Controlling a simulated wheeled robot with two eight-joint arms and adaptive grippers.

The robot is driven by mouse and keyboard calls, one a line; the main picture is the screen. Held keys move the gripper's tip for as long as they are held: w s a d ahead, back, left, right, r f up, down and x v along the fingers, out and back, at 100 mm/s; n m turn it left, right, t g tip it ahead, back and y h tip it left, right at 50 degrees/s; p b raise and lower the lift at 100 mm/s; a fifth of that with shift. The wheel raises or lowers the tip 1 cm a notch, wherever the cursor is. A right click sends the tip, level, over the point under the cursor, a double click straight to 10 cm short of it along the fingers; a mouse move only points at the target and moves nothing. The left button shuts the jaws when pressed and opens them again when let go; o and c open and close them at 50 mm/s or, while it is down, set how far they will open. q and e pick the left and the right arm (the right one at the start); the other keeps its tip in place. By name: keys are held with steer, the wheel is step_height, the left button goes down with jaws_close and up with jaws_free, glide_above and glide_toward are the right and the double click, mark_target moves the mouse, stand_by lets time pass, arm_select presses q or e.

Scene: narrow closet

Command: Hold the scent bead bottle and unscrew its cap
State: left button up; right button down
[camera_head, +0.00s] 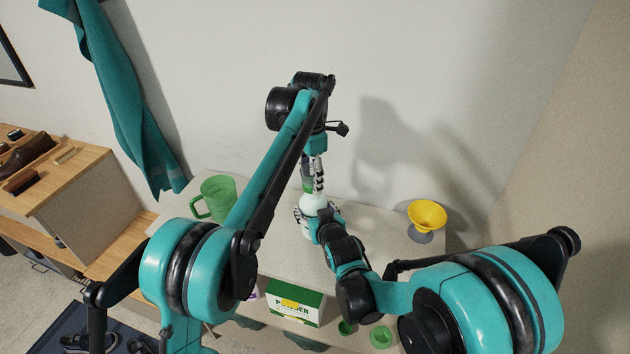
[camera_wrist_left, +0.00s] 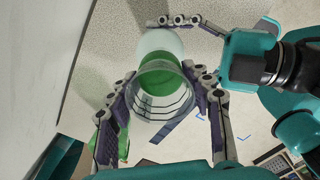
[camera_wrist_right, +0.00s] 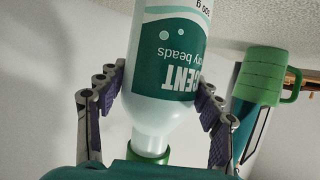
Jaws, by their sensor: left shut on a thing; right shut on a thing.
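The white scent bead bottle (camera_head: 309,231) stands on the worktop; its teal label (camera_wrist_right: 172,65) appears upside down in the right wrist view. My right gripper (camera_wrist_right: 162,85) is shut on the bottle's body from the side, one finger on each side. A green collar (camera_wrist_right: 149,147) shows at its neck. My left gripper (camera_wrist_left: 160,88) points down from above and is shut around the clear cap (camera_wrist_left: 163,110), which sits over the green part (camera_wrist_left: 160,78). In the head view the cap is largely hidden by my left gripper's fingers.
A green mug (camera_head: 221,192) stands left of the bottle, and a yellow funnel cup (camera_head: 427,214) stands to the right. A green and white powder box (camera_head: 293,306) and green lids (camera_head: 381,336) are in front. The wall is close behind.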

mark_target(311, 165)
arm_select(q)
steer(key=shift+a+r, duration=0.15)
steer(key=shift+r, duration=0.15)
steer(key=shift+r, duration=2)
arm_select(e)
steer(key=shift+c, duration=1.2)
jaws_free()
